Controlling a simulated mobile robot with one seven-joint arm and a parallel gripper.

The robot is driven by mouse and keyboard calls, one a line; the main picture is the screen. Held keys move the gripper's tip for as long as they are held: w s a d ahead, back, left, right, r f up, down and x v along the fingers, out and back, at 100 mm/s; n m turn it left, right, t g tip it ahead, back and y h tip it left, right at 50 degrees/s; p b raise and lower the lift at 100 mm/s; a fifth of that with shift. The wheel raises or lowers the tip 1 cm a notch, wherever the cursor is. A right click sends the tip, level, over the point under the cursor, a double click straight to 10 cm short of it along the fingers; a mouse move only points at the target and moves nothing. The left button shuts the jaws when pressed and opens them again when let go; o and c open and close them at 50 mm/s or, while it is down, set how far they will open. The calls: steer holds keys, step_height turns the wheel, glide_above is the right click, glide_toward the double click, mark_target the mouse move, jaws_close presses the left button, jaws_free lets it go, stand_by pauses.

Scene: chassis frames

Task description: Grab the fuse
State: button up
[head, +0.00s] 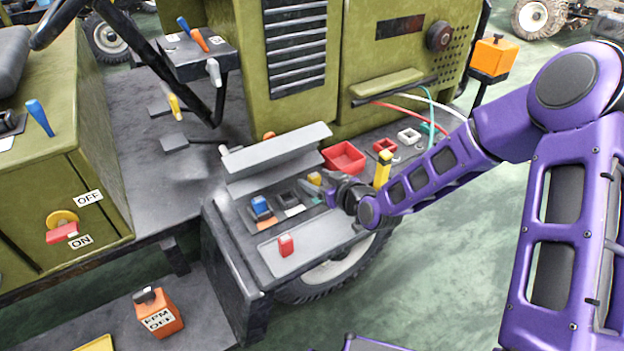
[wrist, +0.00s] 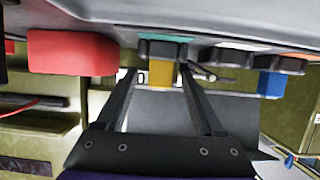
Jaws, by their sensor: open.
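A small yellow block (head: 314,179), which looks like a fuse, sits on the dark panel of the green vehicle. It also shows in the wrist view (wrist: 162,76), between my fingertips and below a teal piece. My gripper (head: 332,188) is open, right beside this block in the head view. In the wrist view the two dark fingers (wrist: 156,78) reach either side of it; I cannot tell whether they touch it. A blue block (head: 262,207) sits to the left on the panel, and a red block (head: 286,246) lies on a grey plate in front.
A red tray (head: 344,158) stands just behind my gripper, and a yellow post (head: 382,169) rises to its right. A grey raised cover (head: 275,150) stands behind the panel. Loose cables (head: 410,104) hang at the back. The grey plate (head: 322,243) is mostly bare.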

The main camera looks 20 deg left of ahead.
jaws_close()
steer(key=shift+r, duration=0.2)
stand_by(0.3)
